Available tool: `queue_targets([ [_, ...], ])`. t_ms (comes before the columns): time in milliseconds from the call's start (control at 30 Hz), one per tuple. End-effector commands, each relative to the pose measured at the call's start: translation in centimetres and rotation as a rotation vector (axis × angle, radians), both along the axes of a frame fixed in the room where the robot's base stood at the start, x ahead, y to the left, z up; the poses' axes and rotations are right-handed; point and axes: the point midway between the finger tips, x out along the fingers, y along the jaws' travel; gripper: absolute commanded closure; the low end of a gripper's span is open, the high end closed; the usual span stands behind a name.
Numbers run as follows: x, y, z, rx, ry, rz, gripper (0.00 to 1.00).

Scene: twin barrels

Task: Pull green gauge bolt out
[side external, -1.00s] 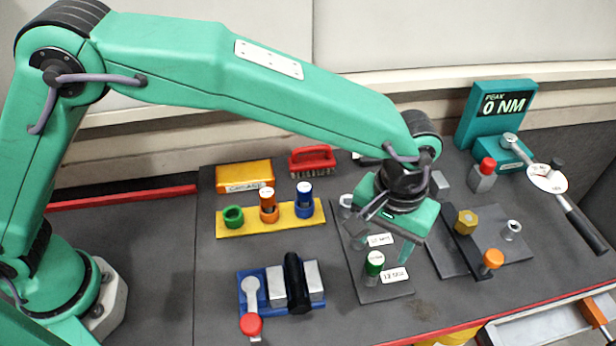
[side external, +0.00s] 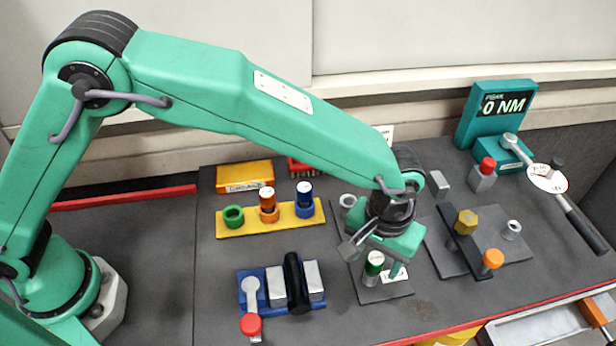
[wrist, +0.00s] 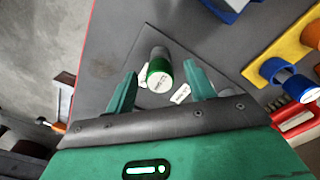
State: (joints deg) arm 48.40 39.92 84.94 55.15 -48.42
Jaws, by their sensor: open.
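The green gauge bolt (side external: 373,265) stands upright on the dark plate (side external: 390,292) near the front of the bench, with a white top and a green band. It also shows in the wrist view (wrist: 160,72), between and slightly beyond my fingertips. My gripper (side external: 384,258) is just above and behind the bolt, and its jaws are open and empty. In the wrist view my gripper (wrist: 158,84) has one finger on each side of the bolt, with gaps on both sides. White labels lie beside the bolt, partly hidden.
A yellow rack (side external: 285,217) holds green, orange and blue pieces at left. A blue block (side external: 245,297) with grey pieces and a black bar is at front left. A dark fixture (side external: 480,240) with yellow and orange knobs stands right. A torque wrench (side external: 570,215) lies far right.

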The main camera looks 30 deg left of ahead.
Motion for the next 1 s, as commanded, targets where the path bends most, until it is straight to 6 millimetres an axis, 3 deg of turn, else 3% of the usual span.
queue_targets([
  [233,-0.1,0.1,-2.2,0.001,0.001,0.0,0.46],
  [767,0.0,0.0,-2.2,0.0,0.0,0.0,0.46],
  [1000,0.0,0.0,-2.2,0.0,0.0,0.0,0.93],
])
